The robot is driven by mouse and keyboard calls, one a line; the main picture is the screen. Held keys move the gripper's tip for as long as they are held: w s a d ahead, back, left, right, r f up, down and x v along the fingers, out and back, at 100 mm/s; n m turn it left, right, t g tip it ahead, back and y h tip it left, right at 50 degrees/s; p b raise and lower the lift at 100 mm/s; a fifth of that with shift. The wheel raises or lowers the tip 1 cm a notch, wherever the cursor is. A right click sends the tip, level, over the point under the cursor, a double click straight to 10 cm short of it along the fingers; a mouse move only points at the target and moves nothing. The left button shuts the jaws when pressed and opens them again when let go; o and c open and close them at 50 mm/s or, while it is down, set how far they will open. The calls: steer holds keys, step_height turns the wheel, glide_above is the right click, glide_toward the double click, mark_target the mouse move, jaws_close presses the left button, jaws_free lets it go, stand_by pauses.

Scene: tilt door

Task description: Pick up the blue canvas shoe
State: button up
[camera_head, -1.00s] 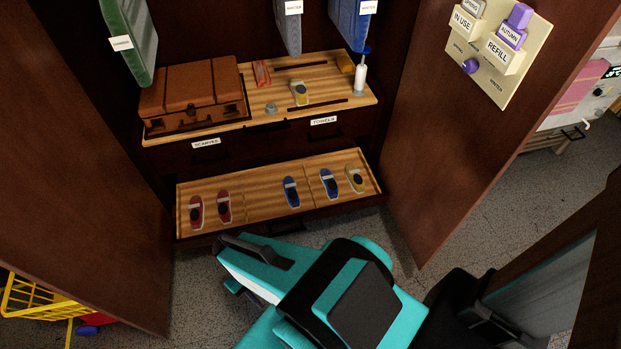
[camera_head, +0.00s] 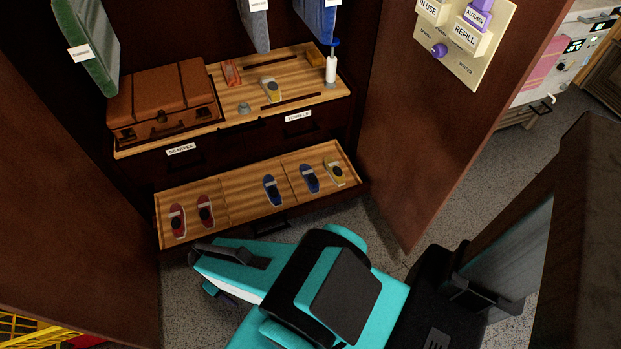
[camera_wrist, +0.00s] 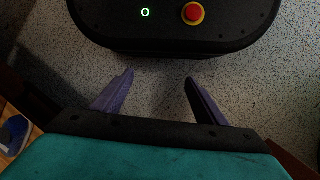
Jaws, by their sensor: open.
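Two blue canvas shoes lie in the pulled-out lower drawer (camera_head: 240,203) in the head view. One blue shoe (camera_head: 272,190) is left of a thin divider and the other blue shoe (camera_head: 310,178) is right of it, beside a yellow shoe (camera_head: 335,172). A blue shoe (camera_wrist: 14,132) also shows at the left edge of the wrist view, partly cut off. My gripper (camera_wrist: 158,77) is open and empty over the grey floor in the wrist view.
Two red shoes (camera_head: 205,211) lie at the drawer's left. Open cabinet doors stand left (camera_head: 60,200) and right (camera_head: 420,150). Speckled floor (camera_head: 345,220) lies between.

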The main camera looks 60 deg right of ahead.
steer(key=w+d+r+m+t+h+b, duration=0.1)
steer(key=w+d+r+t+b, duration=0.15)
steer(key=w+d+t, duration=0.65)
steer(key=w+d+r+m+t+h+b, duration=0.1)
steer(key=w+d+r+t+b, duration=0.3)
steer(key=w+d, duration=0.95)
steer(key=s+d+f+m+h+b, duration=0.1)
steer(key=s+d+f+b, duration=0.1)
steer(key=s+d, duration=0.6)
steer(key=s+d+f+m+h+b, duration=0.1)
steer(key=s+d+f+h+b, duration=0.1)
steer(key=s+d, duration=0.6)
steer(key=s+d+f+m+h+b, duration=0.1)
steer(key=s+d+b, duration=0.3)
steer(key=s+d, duration=0.4)
steer(key=shift+s+d+f+m, duration=0.1)
steer(key=shift+d+f+m, duration=0.1)
steer(key=shift+d, duration=0.45)
steer(key=shift+s+d+f+m, duration=0.1)
steer(key=shift+d+f+m, duration=0.05)
steer(key=shift+d, duration=0.5)
steer(key=shift+s+d+f+m, duration=0.1)
steer(key=shift+d+f+m, duration=0.1)
steer(key=shift+d, duration=0.45)
steer(key=shift+w+f, duration=0.1)
